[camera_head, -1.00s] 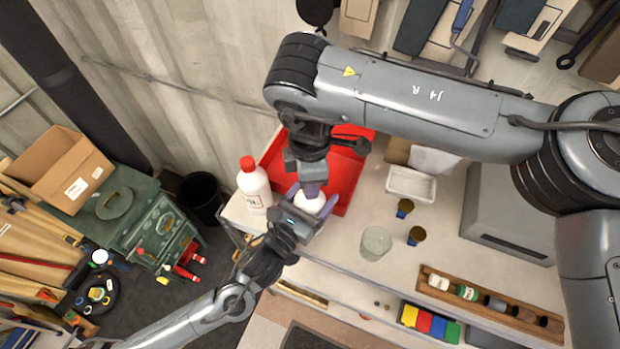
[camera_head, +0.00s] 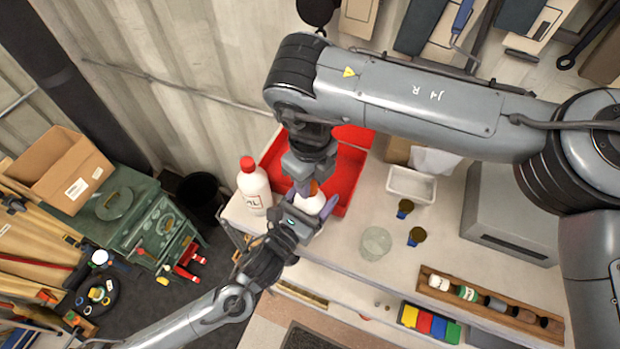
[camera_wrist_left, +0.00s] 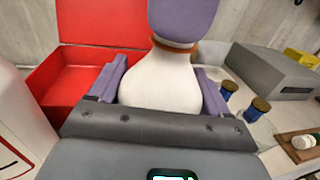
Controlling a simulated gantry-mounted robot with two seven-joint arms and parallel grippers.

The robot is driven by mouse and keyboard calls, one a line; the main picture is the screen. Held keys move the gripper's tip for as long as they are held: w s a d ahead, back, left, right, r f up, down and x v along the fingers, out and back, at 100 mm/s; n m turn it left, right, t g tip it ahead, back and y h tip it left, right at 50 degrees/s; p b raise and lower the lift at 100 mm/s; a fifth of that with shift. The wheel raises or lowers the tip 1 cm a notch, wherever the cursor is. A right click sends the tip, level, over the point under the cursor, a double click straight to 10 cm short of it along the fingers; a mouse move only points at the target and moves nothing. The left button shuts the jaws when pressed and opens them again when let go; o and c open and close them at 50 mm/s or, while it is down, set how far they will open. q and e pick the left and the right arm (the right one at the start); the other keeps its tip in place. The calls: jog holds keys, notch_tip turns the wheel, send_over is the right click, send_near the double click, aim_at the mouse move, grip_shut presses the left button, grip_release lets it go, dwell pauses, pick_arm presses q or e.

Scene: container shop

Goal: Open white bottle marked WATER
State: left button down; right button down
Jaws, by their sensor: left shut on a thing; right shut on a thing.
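A white bottle (camera_head: 311,204) with an orange cap (camera_head: 314,187) stands by the red tray. It shows large in the left wrist view (camera_wrist_left: 158,85); no WATER label is readable there. My left gripper (camera_head: 313,201) is shut on the bottle's body, with a purple finger on each side. My right gripper (camera_head: 309,184) comes down from above and is shut on the cap; one purple finger (camera_wrist_left: 184,20) hides most of the cap in the left wrist view, leaving an orange rim.
Another white bottle with a red cap (camera_head: 254,188) stands close on the left. The red tray (camera_head: 352,150) lies behind. A clear glass (camera_head: 376,243) and two small dark-lidded jars (camera_head: 416,236) stand to the right. A white bin (camera_head: 411,185) is farther back.

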jog(key=n, duration=0.4)
jog(key=shift+n, duration=0.3)
jog(key=n, duration=0.8)
jog(key=shift+n, duration=0.4)
jog(key=n, duration=0.3)
jog(key=shift+r, duration=0.35)
jog(key=shift+r, duration=0.75)
jog(key=shift+r, duration=0.15)
